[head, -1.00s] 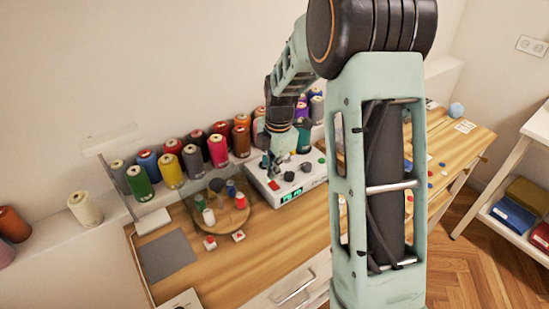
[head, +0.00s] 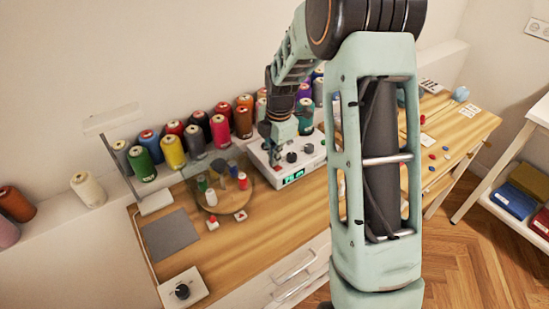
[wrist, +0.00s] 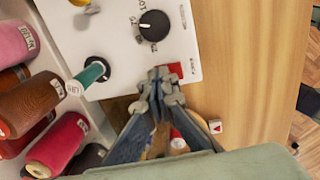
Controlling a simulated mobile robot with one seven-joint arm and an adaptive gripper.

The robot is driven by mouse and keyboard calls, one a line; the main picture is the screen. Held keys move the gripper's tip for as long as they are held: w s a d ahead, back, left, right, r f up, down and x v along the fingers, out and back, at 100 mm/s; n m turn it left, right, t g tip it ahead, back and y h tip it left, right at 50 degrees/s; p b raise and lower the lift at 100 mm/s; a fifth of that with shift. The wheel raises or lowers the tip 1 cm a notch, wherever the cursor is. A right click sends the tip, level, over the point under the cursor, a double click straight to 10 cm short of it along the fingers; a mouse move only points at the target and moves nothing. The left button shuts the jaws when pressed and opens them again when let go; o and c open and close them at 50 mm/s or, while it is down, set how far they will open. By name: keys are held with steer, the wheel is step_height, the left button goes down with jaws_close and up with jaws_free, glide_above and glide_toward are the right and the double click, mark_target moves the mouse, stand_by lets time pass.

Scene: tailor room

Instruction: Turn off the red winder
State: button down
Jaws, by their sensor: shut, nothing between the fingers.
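The winder is a white control box (head: 312,165) with black knobs and green lit displays on its front, on the wooden table. In the wrist view its white top (wrist: 125,60) shows a black dial (wrist: 154,25) and a small red switch (wrist: 176,69) near the edge, beside printed labels. My gripper (wrist: 160,78) is shut and empty, its tips right at the red switch and partly covering it. I cannot tell whether they touch. In the head view my gripper (head: 277,163) points down over the box's left front part, and the red switch is hidden.
Several thread spools (head: 172,152) stand in a row behind the box. A grey mat (head: 170,242) lies further left. Table front is mostly clear.

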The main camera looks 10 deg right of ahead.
steer(key=shift+s+d+f, duration=0.1)
steer(key=shift+s, duration=0.1)
steer(key=shift+s+d, duration=0.25)
steer(key=shift+s, duration=0.4)
steer(key=shift+w+r, duration=0.1)
steer(key=shift+r, duration=0.1)
